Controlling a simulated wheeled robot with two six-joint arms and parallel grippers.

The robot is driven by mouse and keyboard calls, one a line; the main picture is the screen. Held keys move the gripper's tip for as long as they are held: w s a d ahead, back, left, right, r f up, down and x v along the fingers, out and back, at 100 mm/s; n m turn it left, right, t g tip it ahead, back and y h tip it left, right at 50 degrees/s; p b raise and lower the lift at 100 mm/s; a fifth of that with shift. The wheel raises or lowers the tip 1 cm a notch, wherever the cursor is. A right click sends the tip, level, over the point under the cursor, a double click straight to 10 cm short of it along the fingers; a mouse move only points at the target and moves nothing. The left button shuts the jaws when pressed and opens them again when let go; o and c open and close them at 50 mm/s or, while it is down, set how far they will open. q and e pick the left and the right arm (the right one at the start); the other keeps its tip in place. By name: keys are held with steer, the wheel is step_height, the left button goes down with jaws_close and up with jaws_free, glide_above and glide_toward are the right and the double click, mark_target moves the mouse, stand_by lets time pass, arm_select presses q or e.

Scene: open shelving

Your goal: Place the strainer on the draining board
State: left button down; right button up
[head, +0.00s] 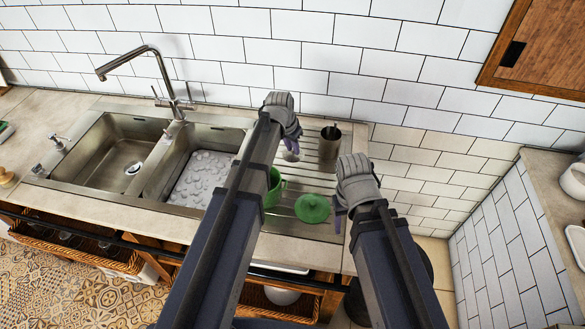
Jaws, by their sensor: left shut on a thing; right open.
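My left gripper (292,137) is above the back of the draining board (292,227), shut on a small grey thing that looks like the strainer (291,153). Only a little of it shows below the fingers, and I cannot tell whether it touches the board. My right gripper (341,207) is open and empty near the right edge of the board. The ribbed steel draining board lies to the right of the sinks, partly hidden by my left arm.
A steel cup (328,148) stands at the back of the board. A green lid (312,208) lies near its front, and a green pot (272,192) is partly hidden behind my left arm. Two sink basins and a tap (165,80) are to the left. The tiled wall is close behind.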

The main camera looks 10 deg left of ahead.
arm_select(q)
steer(key=shift+f+b, duration=3.15)
steer(key=shift+f, duration=0.6)
arm_select(e)
steer(key=shift+f, duration=3.75)
arm_select(q)
steer(key=shift+f, duration=0.1)
arm_select(e)
steer(key=shift+f, duration=0.1)
arm_select(q)
steer(key=shift+f, duration=0.15)
arm_select(e)
steer(key=shift+f, duration=0.15)
arm_select(q)
steer(key=c, duration=0.8)
jaws_free()
steer(key=shift+o, duration=0.2)
